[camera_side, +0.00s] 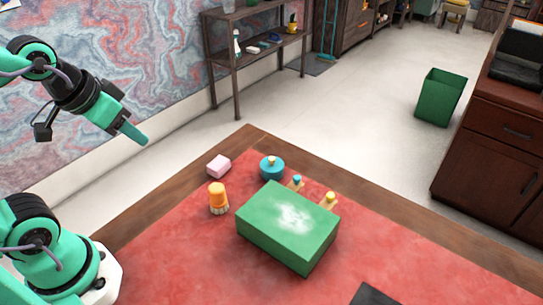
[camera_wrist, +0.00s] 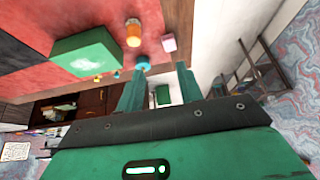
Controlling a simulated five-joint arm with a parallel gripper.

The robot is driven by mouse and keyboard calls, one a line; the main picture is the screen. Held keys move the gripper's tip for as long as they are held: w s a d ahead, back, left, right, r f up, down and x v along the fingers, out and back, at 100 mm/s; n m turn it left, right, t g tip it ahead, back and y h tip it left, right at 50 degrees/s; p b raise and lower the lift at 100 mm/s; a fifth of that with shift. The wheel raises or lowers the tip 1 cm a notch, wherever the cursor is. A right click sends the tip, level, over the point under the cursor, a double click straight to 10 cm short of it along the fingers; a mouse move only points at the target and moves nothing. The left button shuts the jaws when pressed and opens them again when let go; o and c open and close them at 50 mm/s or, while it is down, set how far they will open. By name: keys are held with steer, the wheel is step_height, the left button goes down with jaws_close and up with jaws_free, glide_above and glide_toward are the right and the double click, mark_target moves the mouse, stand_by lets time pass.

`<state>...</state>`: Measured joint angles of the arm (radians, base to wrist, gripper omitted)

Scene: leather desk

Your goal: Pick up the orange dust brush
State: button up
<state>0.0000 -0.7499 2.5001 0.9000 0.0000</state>
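The orange dust brush (camera_side: 217,194) stands upright on the red desk top, bristles down, left of the green box. It also shows near the top of the wrist view (camera_wrist: 133,30). My gripper (camera_side: 136,132) is raised in the air at the upper left of the side view, well apart from the brush. In the wrist view my gripper (camera_wrist: 160,84) has its two green fingers spread with a gap between them. Nothing is held between them.
A green box (camera_side: 285,235) with a pale dusty patch on top is right of the brush. A pink block (camera_side: 218,166) and a round teal object (camera_side: 271,168) are behind it. Small pieces with teal and yellow tops stand behind the box. The red surface (camera_side: 180,260) in front is clear.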

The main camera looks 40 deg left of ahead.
steer(key=o, duration=0.6)
steer(key=shift+o, duration=0.2)
steer(key=shift+w, duration=0.15)
steer(key=n+g, duration=0.3)
steer(key=g, duration=0.2)
glide_above(217, 186)
steer(key=f, duration=1.4)
steer(key=shift+s+a, duration=0.1)
steer(key=shift+s, duration=0.1)
steer(key=shift+w+d+f+g, duration=0.2)
steer(key=shift+f+g, duration=0.1)
steer(key=shift+f, duration=1.5)
